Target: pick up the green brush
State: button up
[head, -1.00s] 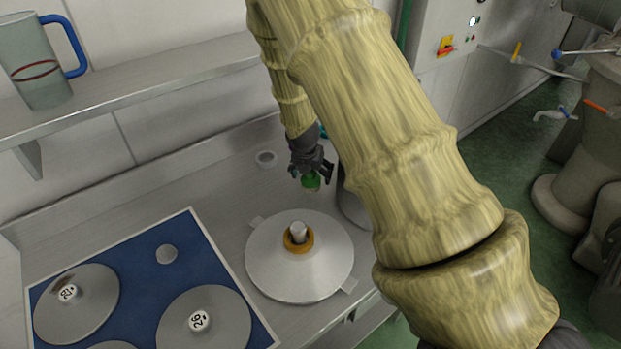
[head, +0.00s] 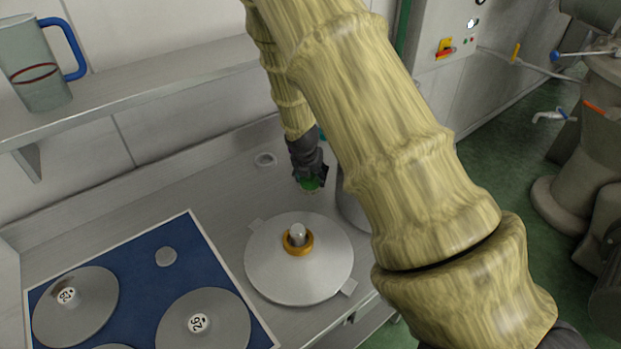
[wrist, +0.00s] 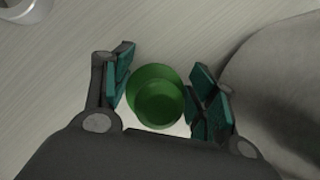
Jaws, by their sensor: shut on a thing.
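The green brush (head: 311,185) shows only as a small green piece at the tip of my gripper (head: 310,178) in the head view; the rest is hidden by the fingers. In the wrist view the green brush (wrist: 157,98) is a round green shape, seen end-on, between the two teal-padded fingers of my gripper (wrist: 158,92). My gripper is shut on it, above the steel counter (head: 215,195). The brush's lower part is hidden, so I cannot tell whether it touches the counter.
A steel disc with an orange collar (head: 300,270) lies in front of my gripper. A grey rounded vessel (head: 353,205) stands close on the right, partly behind my arm. A blue board (head: 125,265) with numbered discs is at the left. A shelf (head: 150,85) with a jug runs along the wall.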

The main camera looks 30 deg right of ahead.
jog(key=shift+r+b, duration=1.1)
jog(key=shift+r, duration=3.9)
